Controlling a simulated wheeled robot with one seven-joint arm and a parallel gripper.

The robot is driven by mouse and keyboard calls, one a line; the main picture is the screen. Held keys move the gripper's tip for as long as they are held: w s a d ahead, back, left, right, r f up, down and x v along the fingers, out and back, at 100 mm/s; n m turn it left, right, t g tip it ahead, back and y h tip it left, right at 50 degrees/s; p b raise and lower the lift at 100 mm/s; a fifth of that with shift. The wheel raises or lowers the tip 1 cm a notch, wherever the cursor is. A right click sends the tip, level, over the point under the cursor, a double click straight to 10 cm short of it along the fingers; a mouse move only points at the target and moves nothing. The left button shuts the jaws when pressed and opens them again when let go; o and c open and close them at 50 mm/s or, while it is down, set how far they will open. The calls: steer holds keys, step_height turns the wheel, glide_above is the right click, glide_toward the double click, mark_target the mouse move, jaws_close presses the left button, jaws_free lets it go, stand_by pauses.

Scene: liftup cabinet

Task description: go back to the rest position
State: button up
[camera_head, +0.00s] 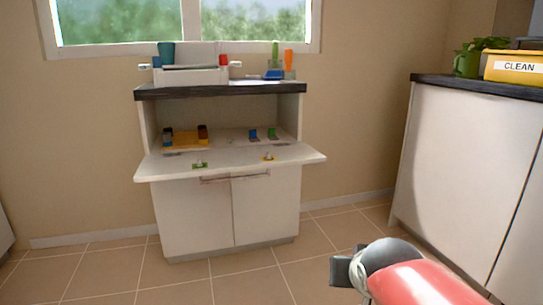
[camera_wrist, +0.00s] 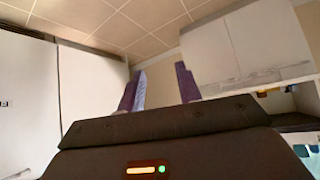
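My gripper (camera_wrist: 160,88) is open in the wrist view, its two purple fingers apart with nothing between them. In the head view my arm reaches in from the lower right, and the dark end of my gripper (camera_head: 345,271) is over the floor, well apart from the white cabinet (camera_head: 200,215). The cabinet's upper compartment is open. Its white panel (camera_head: 235,164) sticks out in front at about mid-height. Inside are a yellow tray (camera_head: 184,141) with dark and red items and small blue (camera_head: 253,134) and green (camera_head: 272,133) items.
A white counter (camera_head: 465,160) with a plant (camera_head: 468,60) and a yellow box marked CLEAN (camera_head: 515,68) stands at the right. A white appliance (camera_head: 190,75) and cups stand on the cabinet top. The tiled floor (camera_head: 110,272) in front is clear.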

steer(key=s+f+n+g+y, duration=0.1)
steer(key=s+f+g, duration=0.25)
steer(key=s, duration=0.95)
step_height(320, 180, up, 13)
steer(key=p, duration=1.3)
steer(key=shift+s+f, duration=0.15)
steer(key=shift+f, duration=0.05)
